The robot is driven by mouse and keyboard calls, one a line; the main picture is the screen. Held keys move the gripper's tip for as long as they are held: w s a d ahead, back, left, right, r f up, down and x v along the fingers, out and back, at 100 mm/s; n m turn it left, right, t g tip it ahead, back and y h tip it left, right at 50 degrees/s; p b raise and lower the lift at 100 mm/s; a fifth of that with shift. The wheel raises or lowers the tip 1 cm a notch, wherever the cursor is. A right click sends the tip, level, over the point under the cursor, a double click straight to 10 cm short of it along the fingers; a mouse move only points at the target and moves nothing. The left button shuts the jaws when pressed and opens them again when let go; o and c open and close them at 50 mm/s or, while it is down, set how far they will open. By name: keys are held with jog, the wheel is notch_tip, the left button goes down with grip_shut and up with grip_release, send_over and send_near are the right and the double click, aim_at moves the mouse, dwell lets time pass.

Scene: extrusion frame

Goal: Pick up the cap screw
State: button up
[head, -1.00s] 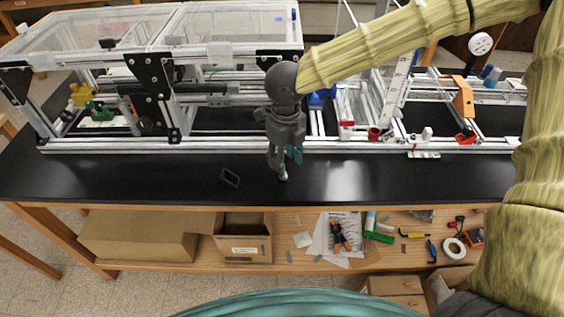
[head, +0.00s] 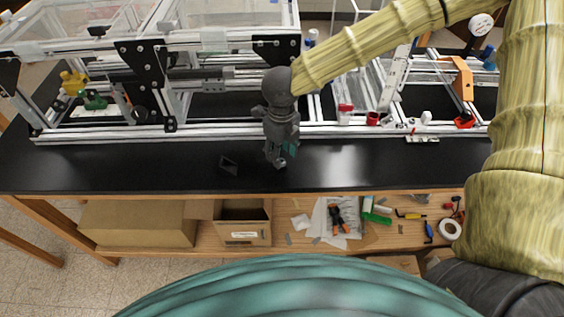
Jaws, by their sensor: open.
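My gripper (head: 277,161) points down over the front strip of the black bench top (head: 120,165), in front of the long aluminium rail (head: 210,133). Its jaws are open, and its fingertips are close to the bench surface. I cannot make out the cap screw for certain; it is too small to tell or hidden by the fingers. A small light grey patch shows at the fingertips, but I cannot tell whether it is the screw or part of the gripper.
A small dark angular part (head: 229,164) lies on the bench left of my gripper. The extrusion frame with black plates (head: 139,70) stands behind. A red-and-white part (head: 345,114) sits right at the rail. The front strip right of my gripper is mostly clear.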

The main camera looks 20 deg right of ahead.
aim_at(282, 161)
notch_tip(282, 161, down, 2)
jog(key=shift+w+d+f+p, duration=0.15)
jog(key=shift+f+p, duration=0.1)
jog(key=shift+p, duration=0.35)
jog(key=shift+f, duration=1.05)
jog(key=c, duration=0.8)
